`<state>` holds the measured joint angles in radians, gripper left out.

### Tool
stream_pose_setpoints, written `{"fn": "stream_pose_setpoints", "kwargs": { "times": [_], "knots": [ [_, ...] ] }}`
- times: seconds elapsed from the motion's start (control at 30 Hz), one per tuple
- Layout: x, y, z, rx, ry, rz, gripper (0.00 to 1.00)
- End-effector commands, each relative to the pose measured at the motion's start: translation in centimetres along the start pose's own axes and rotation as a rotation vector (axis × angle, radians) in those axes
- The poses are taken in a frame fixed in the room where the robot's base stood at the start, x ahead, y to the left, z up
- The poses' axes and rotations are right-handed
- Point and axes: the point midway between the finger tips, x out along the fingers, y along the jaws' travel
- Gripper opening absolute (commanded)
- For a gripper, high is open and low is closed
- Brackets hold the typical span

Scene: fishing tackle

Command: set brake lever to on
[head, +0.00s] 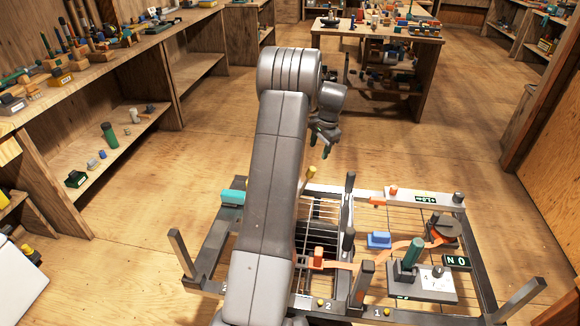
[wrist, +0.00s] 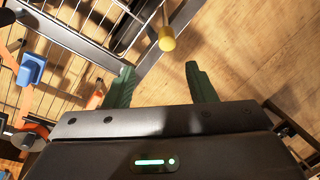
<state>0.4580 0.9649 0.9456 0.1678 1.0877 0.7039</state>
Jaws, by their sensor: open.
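A low metal rack (head: 483,270) stands at the lower right of the head view. An orange arm (head: 398,246) runs near a dark round part (head: 443,229). A sign reading ON upside down (head: 457,262) is beside them. I cannot tell for sure which is the brake lever or its setting. My gripper (head: 322,140) is open and empty, above and beyond the rack's far edge. Its green fingers also show apart in the wrist view (wrist: 161,86).
A yellow-tipped post (wrist: 166,40) stands just beyond my fingers. A blue block (head: 379,240) sits on the rack, and several upright posts rise from it. A loaded workbench (head: 400,32) is at the back. The floor right of the rack is clear.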

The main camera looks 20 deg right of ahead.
Motion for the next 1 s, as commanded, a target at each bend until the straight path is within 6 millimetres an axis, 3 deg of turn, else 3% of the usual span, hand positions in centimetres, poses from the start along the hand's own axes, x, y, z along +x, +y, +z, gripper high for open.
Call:
{"fn": "stream_pose_setpoints", "kwargs": {
  "times": [0.1, 0.27, 0.73, 1.0],
  "knots": [
    [0.9, 0.0, -1.2, 0.028, 0.004, -0.007, 0.51],
    [2.2, 0.0, -1.3, 0.034, 0.002, -0.007, 0.51],
    [11.5, -0.1, -1.3, 0.03, 0.002, -0.005, 0.51],
    [14.4, -0.2, -1.3, 0.03, 0.004, -0.007, 0.51]
  ]
}}
